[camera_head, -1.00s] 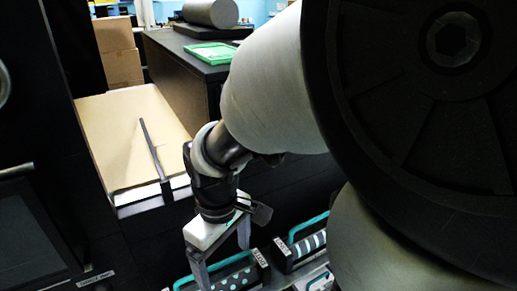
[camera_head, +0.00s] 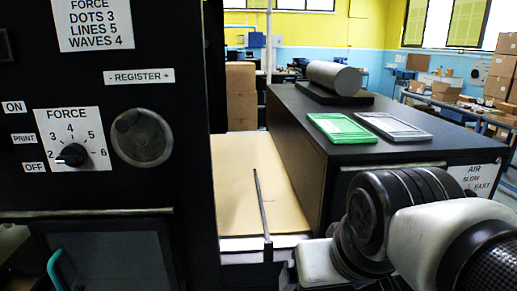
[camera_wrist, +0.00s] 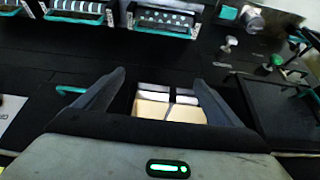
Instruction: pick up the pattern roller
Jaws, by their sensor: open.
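Pattern rollers in cradles with teal handles line the top of the wrist view. One shows white stripes (camera_wrist: 78,8) and one shows pale dots (camera_wrist: 163,18); another at the top left corner is mostly cut off. My gripper (camera_wrist: 160,78) is open and empty, its two dark fingers spread below the rollers in the picture and apart from them. The head view shows my arm at the lower right, but neither the gripper nor these rollers.
A black press panel with a FORCE dial (camera_head: 72,152) fills the left of the head view. A tan board (camera_head: 235,185) lies beside a black cabinet (camera_head: 345,150) bearing a grey cylinder (camera_head: 335,76), a green tray (camera_head: 341,128) and a grey tray (camera_head: 393,127).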

